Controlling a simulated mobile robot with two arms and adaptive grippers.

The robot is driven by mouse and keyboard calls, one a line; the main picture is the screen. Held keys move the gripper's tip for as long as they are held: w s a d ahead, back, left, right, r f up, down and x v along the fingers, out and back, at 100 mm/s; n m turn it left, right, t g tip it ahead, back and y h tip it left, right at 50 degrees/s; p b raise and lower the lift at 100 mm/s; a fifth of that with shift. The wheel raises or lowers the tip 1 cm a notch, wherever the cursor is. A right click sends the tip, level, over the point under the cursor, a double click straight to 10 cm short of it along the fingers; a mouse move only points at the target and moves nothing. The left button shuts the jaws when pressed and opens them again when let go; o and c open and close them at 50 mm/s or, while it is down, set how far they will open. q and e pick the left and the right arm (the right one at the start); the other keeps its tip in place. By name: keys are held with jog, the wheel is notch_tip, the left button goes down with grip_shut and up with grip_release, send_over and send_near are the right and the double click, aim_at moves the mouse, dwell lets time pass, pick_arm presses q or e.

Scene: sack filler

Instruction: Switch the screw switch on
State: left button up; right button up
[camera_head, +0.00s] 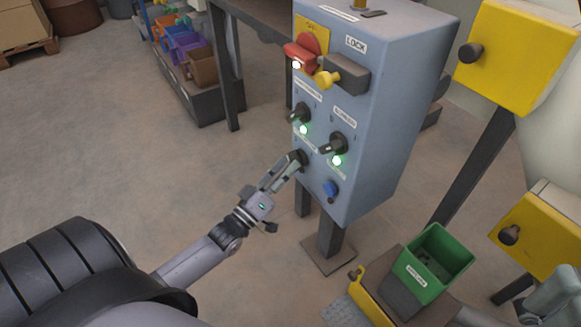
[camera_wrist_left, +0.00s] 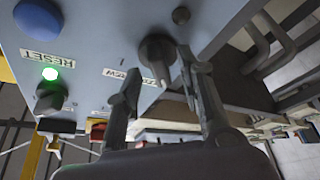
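The screw switch is a dark rotary knob (camera_wrist_left: 157,55) on a blue-grey control box (camera_head: 350,85). An upside-down SCREW label (camera_wrist_left: 113,75) is beside it in the wrist view. A small dark lamp (camera_wrist_left: 181,16) near the knob is unlit. My left gripper (camera_head: 296,159) is at the knob on the box's lower left. In the left wrist view its fingers (camera_wrist_left: 157,62) are apart on either side of the knob, with a gap on the left. I cannot tell if the right finger touches. A grey part at the lower right (camera_head: 556,297) may be my right gripper, cut off.
Above are two dark knobs (camera_head: 300,112) (camera_head: 334,144) with lit green lamps, a red switch (camera_head: 301,54) and a yellow handle (camera_head: 326,79). A blue button (camera_head: 330,188) is lower right. Yellow boxes (camera_head: 515,55) and a green bin (camera_head: 433,262) stand at right. Floor at left is open.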

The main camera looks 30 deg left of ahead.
pick_arm(q)
jog(key=shift+x, duration=0.95)
grip_shut()
